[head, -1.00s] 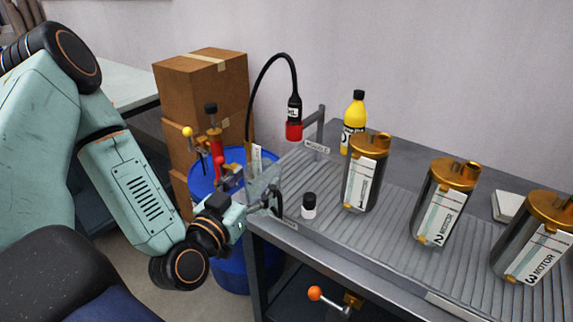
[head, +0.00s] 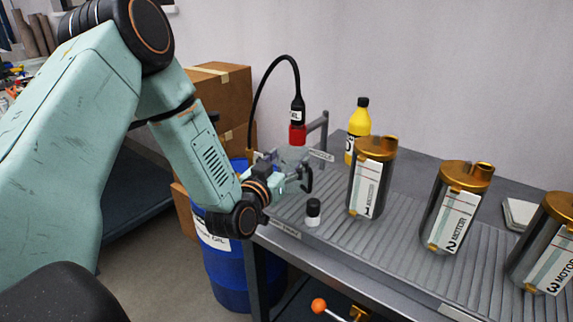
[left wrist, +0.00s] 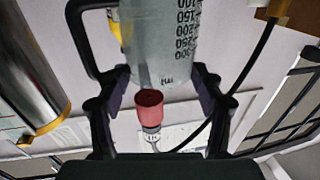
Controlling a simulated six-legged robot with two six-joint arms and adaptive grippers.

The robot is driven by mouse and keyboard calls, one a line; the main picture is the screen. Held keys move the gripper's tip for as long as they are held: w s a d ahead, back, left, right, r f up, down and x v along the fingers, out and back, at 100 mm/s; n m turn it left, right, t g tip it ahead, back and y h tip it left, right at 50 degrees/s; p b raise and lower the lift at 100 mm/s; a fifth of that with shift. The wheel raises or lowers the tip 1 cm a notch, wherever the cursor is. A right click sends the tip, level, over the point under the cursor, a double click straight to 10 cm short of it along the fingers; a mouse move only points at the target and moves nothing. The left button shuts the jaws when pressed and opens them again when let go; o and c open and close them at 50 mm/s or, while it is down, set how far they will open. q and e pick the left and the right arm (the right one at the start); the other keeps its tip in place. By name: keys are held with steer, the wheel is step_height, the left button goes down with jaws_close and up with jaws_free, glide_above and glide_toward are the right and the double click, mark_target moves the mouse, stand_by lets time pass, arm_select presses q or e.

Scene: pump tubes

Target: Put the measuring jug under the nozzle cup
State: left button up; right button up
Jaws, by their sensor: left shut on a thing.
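My left gripper (head: 283,180) is shut on the clear measuring jug (head: 293,158), which has a black handle (head: 308,180). In the left wrist view the jug (left wrist: 160,40), with its printed scale, is upside down between the fingers. The red nozzle cup (head: 298,135) hangs from a black hose, just above the jug's rim in the head view. In the left wrist view the nozzle cup (left wrist: 150,105) shows beside the rim end, with its opening visible. I cannot tell whether it is centred over the jug. My right gripper is not in view.
A small black-capped bottle (head: 313,212) stands on the ribbed bench top (head: 335,240) near the jug. Motor canister 1 (head: 370,180) and a yellow bottle (head: 358,128) stand to the right. A blue drum (head: 226,265) and cardboard boxes (head: 225,95) are at the left.

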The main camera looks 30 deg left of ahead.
arm_select(q)
steer(key=shift+a, duration=0.15)
steer(key=o, duration=0.9)
steer(key=shift+f, duration=0.1)
steer(key=o, duration=0.5)
steer(key=shift+c, duration=0.2)
